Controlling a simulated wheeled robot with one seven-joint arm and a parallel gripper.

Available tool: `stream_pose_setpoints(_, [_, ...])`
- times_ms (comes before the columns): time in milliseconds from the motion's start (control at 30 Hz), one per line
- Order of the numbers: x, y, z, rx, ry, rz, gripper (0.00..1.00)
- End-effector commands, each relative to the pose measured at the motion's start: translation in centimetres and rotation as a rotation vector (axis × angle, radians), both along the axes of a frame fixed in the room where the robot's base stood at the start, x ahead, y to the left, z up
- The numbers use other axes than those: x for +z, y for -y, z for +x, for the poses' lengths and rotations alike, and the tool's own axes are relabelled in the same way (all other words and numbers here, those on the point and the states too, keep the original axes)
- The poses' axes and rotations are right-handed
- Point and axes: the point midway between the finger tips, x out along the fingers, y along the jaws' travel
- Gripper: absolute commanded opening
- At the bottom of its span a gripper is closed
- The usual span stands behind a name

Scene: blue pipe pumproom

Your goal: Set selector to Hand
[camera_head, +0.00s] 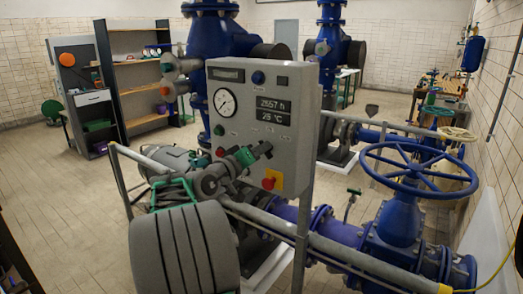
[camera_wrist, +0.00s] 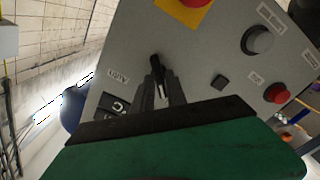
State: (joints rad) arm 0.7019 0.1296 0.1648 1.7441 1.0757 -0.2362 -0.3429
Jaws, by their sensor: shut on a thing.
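The grey control panel (camera_head: 240,150) stands upright in the middle of the head view, and its face fills much of the wrist view (camera_wrist: 205,55). The selector (camera_wrist: 155,62) is a small black knob on this face. My gripper (camera_wrist: 157,84) is shut on the selector, its narrow fingers on either side of the knob. In the head view my gripper (camera_head: 267,149) reaches the panel's lower face and hides the selector. A small label (camera_wrist: 117,75) beside the knob is too blurred to read surely.
A red emergency button (camera_head: 268,184) on a yellow plate is just below my gripper. A green button (camera_head: 220,152) and a red button (camera_head: 220,131) are on the panel. A blue handwheel (camera_head: 420,168) and blue pipes stand to the right. Open floor lies at left.

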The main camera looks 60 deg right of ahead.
Motion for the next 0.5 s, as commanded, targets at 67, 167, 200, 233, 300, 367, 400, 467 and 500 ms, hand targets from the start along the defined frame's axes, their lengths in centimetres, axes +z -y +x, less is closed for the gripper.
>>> stream_pose_setpoints(67, [-0.26, -0.02, -0.05, -0.001, -0.002, 0.005, 0.21])
stream_pose_setpoints(167, [-0.20, -0.02, -0.03, -0.001, -0.002, 0.003, 0.30])
stream_pose_setpoints(200, [-0.17, -0.01, -0.04, -0.001, -0.002, 0.003, 0.33])
stream_pose_setpoints(233, [-0.16, 0.00, -0.03, -0.001, -0.001, 0.002, 0.33])
stream_pose_setpoints(300, [-0.14, 0.01, -0.03, -0.001, -0.001, 0.002, 0.33])
stream_pose_setpoints(367, [-0.11, 0.00, -0.03, -0.001, -0.001, 0.002, 0.33])
stream_pose_setpoints(400, [-0.10, 0.00, -0.02, -0.001, 0.000, 0.002, 0.33])
stream_pose_setpoints(467, [-0.12, -0.18, 0.03, 0.000, 0.000, 0.001, 0.33])
stream_pose_setpoints(500, [-0.15, -0.48, 0.10, 0.001, 0.000, 0.001, 0.33])
